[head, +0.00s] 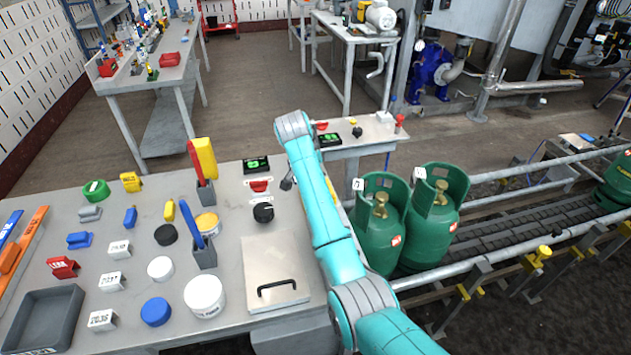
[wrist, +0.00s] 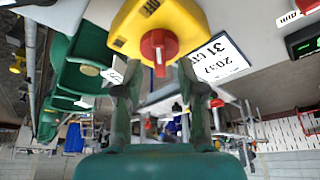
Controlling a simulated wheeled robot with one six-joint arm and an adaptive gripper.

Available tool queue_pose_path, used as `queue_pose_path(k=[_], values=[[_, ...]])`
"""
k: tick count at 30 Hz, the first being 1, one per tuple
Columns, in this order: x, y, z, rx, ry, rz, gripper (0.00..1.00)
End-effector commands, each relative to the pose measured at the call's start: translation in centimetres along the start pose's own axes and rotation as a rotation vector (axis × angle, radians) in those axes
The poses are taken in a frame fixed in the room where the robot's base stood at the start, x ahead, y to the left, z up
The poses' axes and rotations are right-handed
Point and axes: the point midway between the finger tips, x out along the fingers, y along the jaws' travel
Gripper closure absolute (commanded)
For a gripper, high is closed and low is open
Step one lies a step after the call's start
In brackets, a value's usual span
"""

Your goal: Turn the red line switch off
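The red line switch is a yellow box (wrist: 165,22) with a round red knob (wrist: 158,46) at the top middle of the wrist view. The knob's raised grip runs roughly up and down in that picture. In the head view my arm hides the yellow box, and the gripper is mostly hidden.
Green gas cylinders (head: 380,225) stand on the conveyor (head: 508,229) right of my arm. The workbench (head: 120,205) at left holds a red button (head: 260,186), black dial (head: 263,212), metal lid (head: 270,255) and many small parts. A white sign (wrist: 218,60) is beside the yellow box.

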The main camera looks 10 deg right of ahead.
Motion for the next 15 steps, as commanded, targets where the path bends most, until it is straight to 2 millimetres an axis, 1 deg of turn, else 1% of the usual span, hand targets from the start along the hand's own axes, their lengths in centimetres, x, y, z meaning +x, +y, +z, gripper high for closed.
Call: queue_pose_path(k=[1,3,9,12,15], values=[[-1.2,-0.1,0.0,0.000,0.002,-0.003,0.60],[-2.6,-0.1,0.0,0.001,0.002,-0.003,0.60],[-6.3,-0.1,0.0,0.000,0.001,-0.002,0.60],[-7.7,-0.1,0.0,0.000,0.000,-0.002,0.60],[-8.6,-0.1,0.0,0.000,0.000,-0.001,0.60]])
